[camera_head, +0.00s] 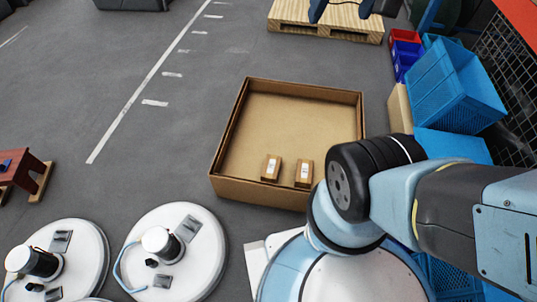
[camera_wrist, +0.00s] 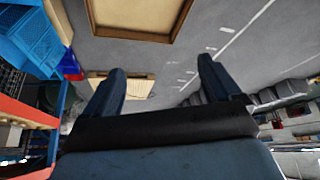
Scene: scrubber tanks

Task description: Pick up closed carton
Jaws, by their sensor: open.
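Two small brown cartons, a left one (camera_head: 271,167) and a right one (camera_head: 304,174), stand side by side with a gap between them. They are inside a large open cardboard box (camera_head: 240,188), near its front wall. Each has a pale label on top; both look closed, but they are too small to be sure. My gripper (camera_wrist: 160,72) shows in the wrist view with its two dark blue fingers wide apart and nothing between them. Part of the large box (camera_wrist: 135,36) shows at the top of that view, beyond the fingers; no carton is visible there.
Blue crates (camera_head: 452,85) are stacked right of the box, with red and blue bins behind. A wooden pallet (camera_head: 340,30) lies beyond it. White round tank lids (camera_head: 185,265) stand at the front left. The grey floor left of the box is clear.

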